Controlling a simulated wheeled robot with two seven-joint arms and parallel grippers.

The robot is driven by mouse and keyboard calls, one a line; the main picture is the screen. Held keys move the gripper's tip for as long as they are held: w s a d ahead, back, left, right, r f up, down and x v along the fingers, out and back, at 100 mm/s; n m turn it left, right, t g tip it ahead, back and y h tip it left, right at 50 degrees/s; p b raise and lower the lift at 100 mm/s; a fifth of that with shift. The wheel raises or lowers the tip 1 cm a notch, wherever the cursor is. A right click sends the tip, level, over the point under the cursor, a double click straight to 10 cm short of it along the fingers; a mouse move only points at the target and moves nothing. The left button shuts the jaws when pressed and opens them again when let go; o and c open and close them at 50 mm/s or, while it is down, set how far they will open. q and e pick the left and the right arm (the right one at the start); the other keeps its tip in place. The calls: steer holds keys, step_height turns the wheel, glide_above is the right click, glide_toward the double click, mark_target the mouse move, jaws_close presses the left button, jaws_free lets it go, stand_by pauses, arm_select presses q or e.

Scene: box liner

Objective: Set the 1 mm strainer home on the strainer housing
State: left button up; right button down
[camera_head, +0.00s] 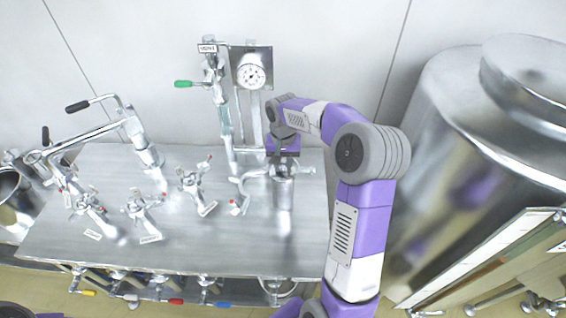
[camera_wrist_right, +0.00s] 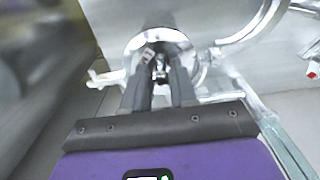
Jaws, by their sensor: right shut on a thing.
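My right gripper (camera_head: 284,158) is above the upright metal strainer housing (camera_head: 284,192) at the right part of the steel table. In the right wrist view, the fingers of my right gripper (camera_wrist_right: 160,76) are close together on a small metal part, which I take to be the handle of the strainer (camera_wrist_right: 158,62). A bright round rim (camera_wrist_right: 190,50) surrounds the fingertips. I cannot tell if that rim belongs to the strainer or the housing, nor how deep the strainer sits. The strainer's body is hidden. My left gripper is out of view.
Pipes with a dial gauge (camera_head: 252,75) and a green-handled valve (camera_head: 190,84) stand behind. Several small valves stand on the steel table (camera_head: 180,250) to the left, beside a black-handled lever (camera_head: 85,104). A large steel tank (camera_head: 440,130) fills the right side.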

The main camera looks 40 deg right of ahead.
steer(key=shift+f, duration=0.1)
steer(key=c, duration=0.8)
jaws_free()
step_height(320, 180, up, 8)
steer(key=shift+f+p, duration=0.2)
steer(key=shift+p, duration=0.15)
